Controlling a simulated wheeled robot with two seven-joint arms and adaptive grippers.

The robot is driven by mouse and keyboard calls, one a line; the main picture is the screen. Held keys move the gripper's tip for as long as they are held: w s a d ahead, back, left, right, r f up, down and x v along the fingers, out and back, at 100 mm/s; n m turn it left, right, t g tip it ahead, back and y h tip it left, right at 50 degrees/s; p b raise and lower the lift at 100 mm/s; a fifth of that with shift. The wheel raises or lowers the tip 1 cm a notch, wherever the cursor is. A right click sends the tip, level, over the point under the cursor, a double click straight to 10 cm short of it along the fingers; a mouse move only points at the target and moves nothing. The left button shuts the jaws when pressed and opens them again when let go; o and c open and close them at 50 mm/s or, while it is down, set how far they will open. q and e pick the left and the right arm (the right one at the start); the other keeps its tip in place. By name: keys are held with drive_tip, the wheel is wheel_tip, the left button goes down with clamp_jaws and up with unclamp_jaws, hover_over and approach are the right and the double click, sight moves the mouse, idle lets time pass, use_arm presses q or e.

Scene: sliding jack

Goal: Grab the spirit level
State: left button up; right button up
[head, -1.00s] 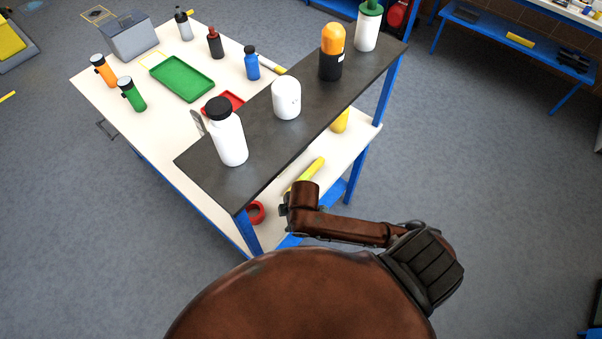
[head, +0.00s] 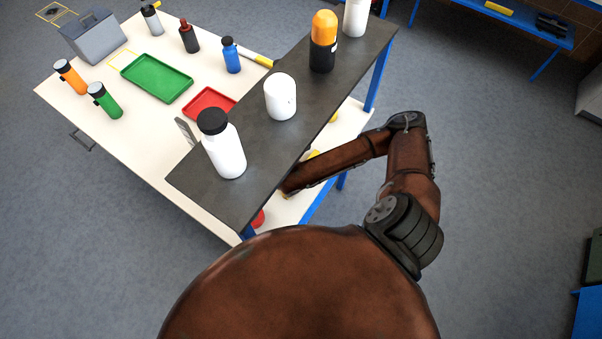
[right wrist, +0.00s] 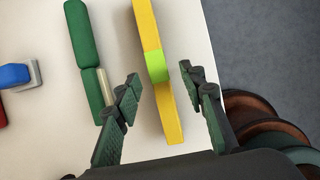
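The spirit level is a long yellow bar with a bright green vial section in its middle. In the right wrist view the spirit level (right wrist: 146,28) lies on the white table top. My right gripper (right wrist: 159,78) is open, with one finger on each side of the level; there is a gap on both sides and it holds nothing. In the head view my right arm reaches under the dark raised shelf, which hides the gripper. Only a small yellow bit, probably the level, shows there past the shelf edge. My left gripper is in neither view.
The dark shelf (head: 255,150) overhangs the bench and carries several bottles, including a white one (head: 226,158) and a white rounded container (head: 280,97). In the wrist view a green-handled tool (right wrist: 83,45) lies left of the level, near the left finger. Bare floor is at right.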

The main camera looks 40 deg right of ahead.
drive_tip(key=x, duration=0.4)
drive_tip(key=shift+w+d+r+b, duration=0.15)
drive_tip(key=shift+d+r+b, duration=0.05)
drive_tip(key=shift+d+b, duration=0.1)
drive_tip(key=shift+w+d+f, duration=0.1)
drive_tip(key=shift+f, duration=0.15)
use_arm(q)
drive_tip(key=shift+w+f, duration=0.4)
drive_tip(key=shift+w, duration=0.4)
use_arm(e)
drive_tip(key=c, duration=0.5)
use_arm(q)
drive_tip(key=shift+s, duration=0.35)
use_arm(e)
clamp_jaws()
